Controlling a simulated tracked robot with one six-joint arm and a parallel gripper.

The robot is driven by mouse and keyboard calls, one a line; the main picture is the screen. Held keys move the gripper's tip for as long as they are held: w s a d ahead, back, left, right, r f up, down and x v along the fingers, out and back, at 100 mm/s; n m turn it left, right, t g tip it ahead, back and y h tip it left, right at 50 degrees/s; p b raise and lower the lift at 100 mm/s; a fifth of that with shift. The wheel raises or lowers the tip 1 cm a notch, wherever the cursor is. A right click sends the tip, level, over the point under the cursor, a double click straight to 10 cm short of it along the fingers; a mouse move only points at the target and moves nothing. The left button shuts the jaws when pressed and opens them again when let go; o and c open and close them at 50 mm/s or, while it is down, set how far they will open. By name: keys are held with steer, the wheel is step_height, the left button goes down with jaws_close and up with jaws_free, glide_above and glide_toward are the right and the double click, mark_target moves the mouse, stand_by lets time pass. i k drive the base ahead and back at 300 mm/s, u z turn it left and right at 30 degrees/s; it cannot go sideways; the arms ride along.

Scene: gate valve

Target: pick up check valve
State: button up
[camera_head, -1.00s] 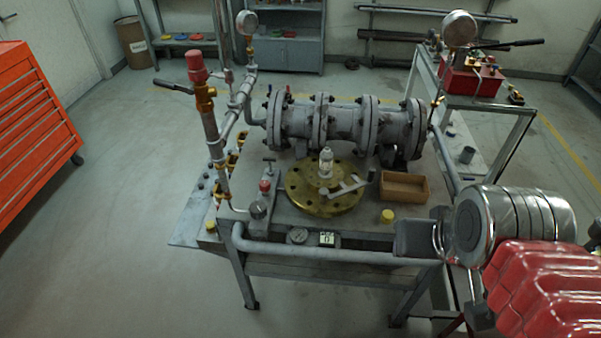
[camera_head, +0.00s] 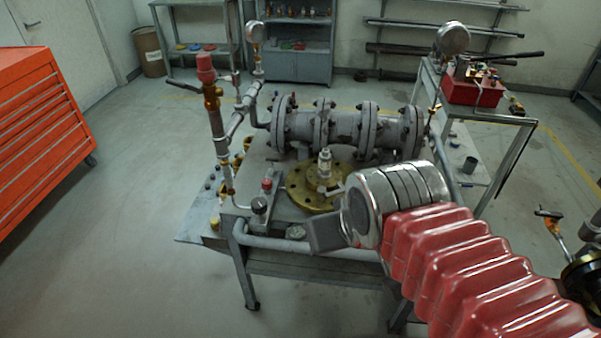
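A small pale valve-like fitting (camera_head: 324,166) stands upright on a round brass flange (camera_head: 305,196) on the bench. A large grey flanged valve assembly (camera_head: 345,128) lies along the back of the bench. No label shows which part is the check valve. My gripper (camera_head: 325,233) is a grey piece at the end of my red-sleeved arm, in front of the brass flange in the picture. It appears apart from the fitting. Its fingertips cannot be made out, and nothing held is visible. My arm hides the right part of the flange and the bench's front right.
An upright pipe with a red cap (camera_head: 206,68) and a gauge (camera_head: 254,33) rise at the bench's left. A thick pipe (camera_head: 300,245) runs along its front edge. A red box (camera_head: 473,85) is on a stand behind right. Floor at left is clear, beside orange drawers (camera_head: 40,150).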

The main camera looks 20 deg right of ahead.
mark_target(325, 163)
steer(key=u, duration=0.3)
steer(key=i, duration=1)
steer(key=u, duration=0.05)
